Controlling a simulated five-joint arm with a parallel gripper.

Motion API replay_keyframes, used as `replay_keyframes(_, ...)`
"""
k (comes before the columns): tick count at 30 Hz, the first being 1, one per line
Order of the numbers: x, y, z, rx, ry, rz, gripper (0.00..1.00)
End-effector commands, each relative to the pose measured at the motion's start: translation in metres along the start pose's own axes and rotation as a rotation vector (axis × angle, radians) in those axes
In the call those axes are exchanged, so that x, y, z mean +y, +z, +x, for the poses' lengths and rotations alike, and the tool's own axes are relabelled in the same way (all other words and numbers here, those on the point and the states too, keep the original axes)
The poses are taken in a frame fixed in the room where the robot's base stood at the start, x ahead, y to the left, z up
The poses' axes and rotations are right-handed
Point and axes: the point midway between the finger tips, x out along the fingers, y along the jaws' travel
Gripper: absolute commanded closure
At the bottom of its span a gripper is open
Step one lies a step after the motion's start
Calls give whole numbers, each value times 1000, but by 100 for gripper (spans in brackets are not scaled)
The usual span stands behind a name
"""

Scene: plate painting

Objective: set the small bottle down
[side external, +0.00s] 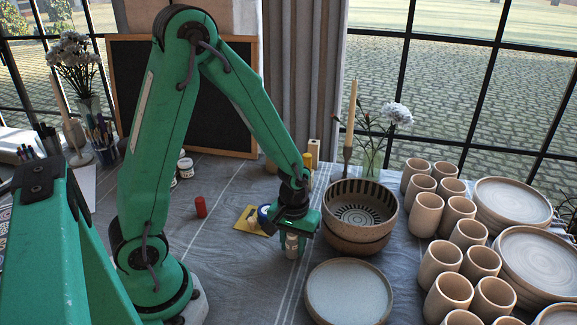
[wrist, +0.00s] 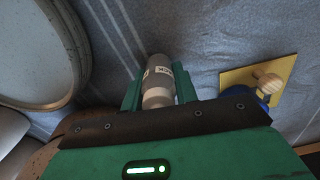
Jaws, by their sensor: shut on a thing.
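The small bottle (side external: 292,245) is pale with a light label, and stands roughly upright between my gripper's fingers. In the wrist view the bottle (wrist: 159,82) shows dark lettering on its label. My gripper (side external: 291,240) is shut on it, with a green finger on each side in the wrist view (wrist: 157,88). The bottle is at or just above the grey tablecloth (side external: 240,285); I cannot tell whether its base touches. The upper part of the bottle is partly hidden by my gripper in the side view.
A stack of bowls (side external: 360,215) stands close on the right. A plate (side external: 348,292) lies in front right. A yellow card (side external: 248,220) and a red cap-like piece (side external: 201,207) lie left. Several cups (side external: 442,262) stand far right. The cloth in front left is clear.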

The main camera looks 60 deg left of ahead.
Motion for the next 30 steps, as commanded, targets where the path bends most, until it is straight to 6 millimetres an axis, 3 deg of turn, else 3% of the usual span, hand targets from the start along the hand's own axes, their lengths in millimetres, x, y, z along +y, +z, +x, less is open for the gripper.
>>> replay_keyframes(5, 0, 0, 4, -1, -1, 0, 94)
replay_keyframes(6, 0, 0, 3, -1, -1, 0, 63)
replay_keyframes(9, 0, 0, 3, -1, 0, 0, 49)
replay_keyframes(22, 0, 0, 0, 1, 1, 0, 49)
replay_keyframes(30, 0, -1, -18, 2, 1, 0, 49)
